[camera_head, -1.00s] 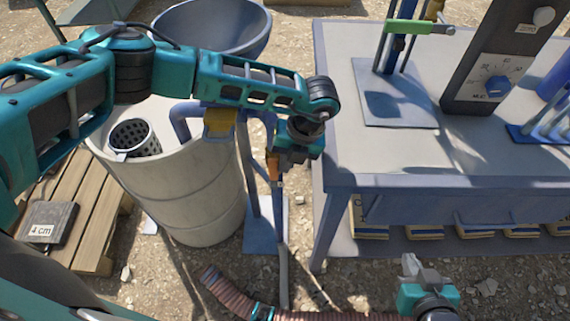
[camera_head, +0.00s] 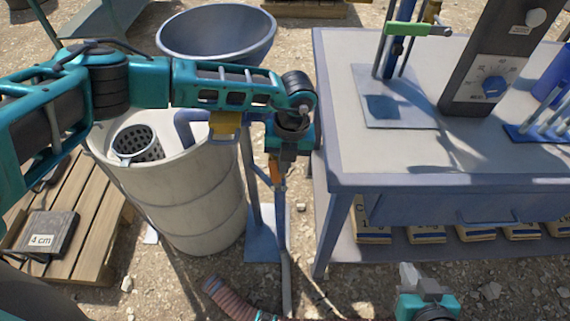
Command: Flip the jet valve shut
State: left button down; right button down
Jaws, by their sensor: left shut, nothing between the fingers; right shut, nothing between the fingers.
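A pale drum-like tank (camera_head: 190,210) stands left of the table. A blue pipe (camera_head: 184,122) bends over its rim to a yellow block (camera_head: 226,126). A small orange part (camera_head: 279,187), perhaps the valve's handle, shows on a thin upright pipe right of the tank. My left gripper (camera_head: 281,170) points down just above the orange part. It is shut with nothing held; its tips partly cover the part, and I cannot tell whether they touch. My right gripper (camera_head: 409,273) is shut and empty at the bottom, right of the middle, in front of the table.
A blue-grey hopper bowl (camera_head: 215,38) stands behind the tank. The table (camera_head: 390,160) fills the right, carrying a stand and a dial device (camera_head: 490,75). A ribbed hose (camera_head: 232,300) lies on the ground below. A wooden pallet (camera_head: 95,235) is at the left.

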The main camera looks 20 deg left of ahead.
pick_arm(q)
jog(key=shift+s+a, duration=0.15)
jog(key=shift+a, duration=0.35)
jog(key=shift+s+a, duration=0.1)
jog(key=shift+a, duration=0.25)
jog(key=shift+s+a+h+p, duration=0.15)
jog(key=shift+a+h+p, duration=0.35)
jog(key=shift+h, duration=0.2)
jog(key=shift+s+a, duration=0.15)
jog(key=shift+a, duration=0.4)
pick_arm(e)
jog(key=shift+s+d+r, duration=0.2)
jog(key=shift+s+d, duration=0.15)
pick_arm(q)
jog(key=shift+f, duration=0.1)
pick_arm(e)
jog(key=shift+s, duration=0.1)
jog(key=shift+a, duration=0.1)
